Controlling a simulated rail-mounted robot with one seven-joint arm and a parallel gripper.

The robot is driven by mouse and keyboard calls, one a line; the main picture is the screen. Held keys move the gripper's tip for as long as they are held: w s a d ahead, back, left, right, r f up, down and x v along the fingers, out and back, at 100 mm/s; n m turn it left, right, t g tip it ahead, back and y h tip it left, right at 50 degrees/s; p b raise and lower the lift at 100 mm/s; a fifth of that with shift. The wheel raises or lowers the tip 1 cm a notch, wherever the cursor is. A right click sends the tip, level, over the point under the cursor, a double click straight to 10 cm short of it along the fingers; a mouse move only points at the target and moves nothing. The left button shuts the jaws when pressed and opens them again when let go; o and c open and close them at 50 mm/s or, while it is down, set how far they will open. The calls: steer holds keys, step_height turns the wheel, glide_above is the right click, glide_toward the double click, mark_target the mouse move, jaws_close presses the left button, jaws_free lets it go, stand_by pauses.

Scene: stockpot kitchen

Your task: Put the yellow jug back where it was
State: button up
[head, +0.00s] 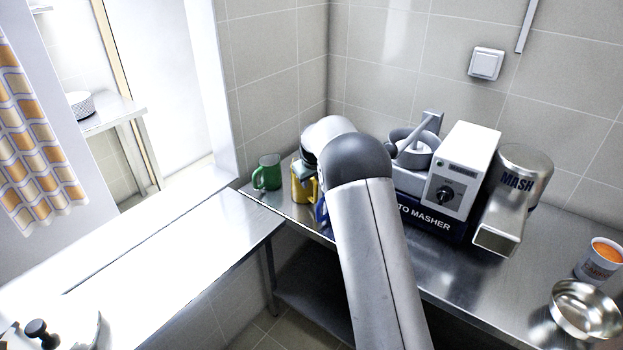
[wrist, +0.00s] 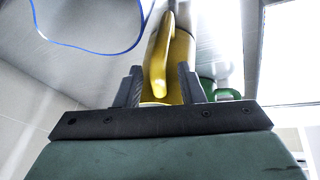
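The yellow jug (head: 302,190) stands at the far left end of the steel counter, partly hidden by my arm. In the wrist view the yellow jug (wrist: 182,55) is close ahead, with its handle pointing towards me. My gripper (wrist: 160,85) has its two fingers apart, one on each side of the handle. A gap shows between the handle and the right finger; contact on the left is unclear. In the head view my gripper (head: 307,168) is at the jug, mostly hidden by the arm.
A green mug (head: 267,172) stands just left of the jug. A blue thing (head: 321,214) shows just right of it, mostly hidden. The masher machine (head: 462,170), a metal MASH container (head: 516,190), a steel bowl (head: 585,309) and a cup (head: 602,259) stand further right.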

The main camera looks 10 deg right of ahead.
steer(key=shift+r, duration=0.1)
steer(key=b+v, duration=0.2)
steer(key=v, duration=1)
steer(key=s+f+m+g, duration=0.2)
steer(key=s+f, duration=0.1)
steer(key=s, duration=1.9)
steer(key=s+a+f+m+g, duration=0.1)
steer(key=s+f+m+g, duration=0.1)
steer(key=s, duration=2)
steer(key=shift+s+f, duration=0.4)
steer(key=shift+f, duration=0.05)
steer(key=shift+a, duration=0.1)
